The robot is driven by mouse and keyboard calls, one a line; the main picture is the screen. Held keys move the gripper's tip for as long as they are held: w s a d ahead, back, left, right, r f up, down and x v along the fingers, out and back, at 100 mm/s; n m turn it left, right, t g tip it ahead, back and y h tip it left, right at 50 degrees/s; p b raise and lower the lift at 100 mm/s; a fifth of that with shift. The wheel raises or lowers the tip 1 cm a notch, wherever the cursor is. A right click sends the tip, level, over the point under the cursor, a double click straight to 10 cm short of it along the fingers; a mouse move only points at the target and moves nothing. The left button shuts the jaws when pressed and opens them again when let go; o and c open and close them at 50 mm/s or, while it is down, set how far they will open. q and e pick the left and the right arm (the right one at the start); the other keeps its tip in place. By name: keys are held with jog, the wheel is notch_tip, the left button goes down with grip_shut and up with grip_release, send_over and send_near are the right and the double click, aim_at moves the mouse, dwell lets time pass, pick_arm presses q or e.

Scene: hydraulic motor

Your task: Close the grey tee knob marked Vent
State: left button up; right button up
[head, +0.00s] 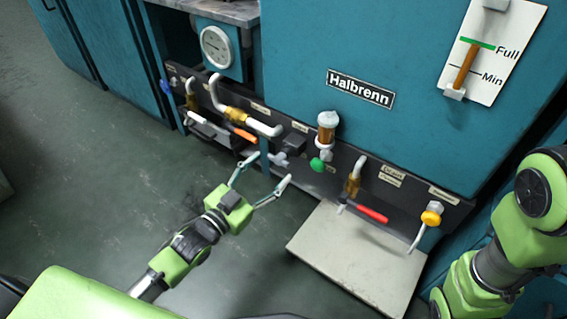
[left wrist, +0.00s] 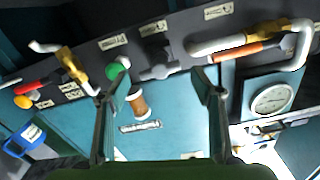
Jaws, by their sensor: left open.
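The grey tee knob (head: 283,159) sits on the dark manifold panel, between the orange-handled valve and the green knob. It also shows in the left wrist view (left wrist: 160,71), sticking out of the panel, with a small plate beside it whose text I cannot read. My left gripper (head: 273,167) is open, its two fingertips close to the tee knob. In the left wrist view the fingers (left wrist: 162,82) stand apart on either side of the knob, with nothing held. I cannot tell whether they touch it. My right arm shows at the right, but its gripper is out of view.
Close by are a green knob (head: 317,164), an orange handle (head: 244,134) with white pipe, a red handle (head: 372,214) and a yellow knob (head: 431,217). A pale plate (head: 350,262) lies below the panel. Open floor (head: 110,160) is at the left.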

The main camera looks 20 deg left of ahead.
aim_at(276, 163)
pick_arm(q)
jog(key=b+x, duration=0.2)
jog(key=x, duration=0.4)
jog(key=shift+w+b, duration=0.15)
jog(key=shift+b, duration=0.25)
jog(key=c, duration=1.1)
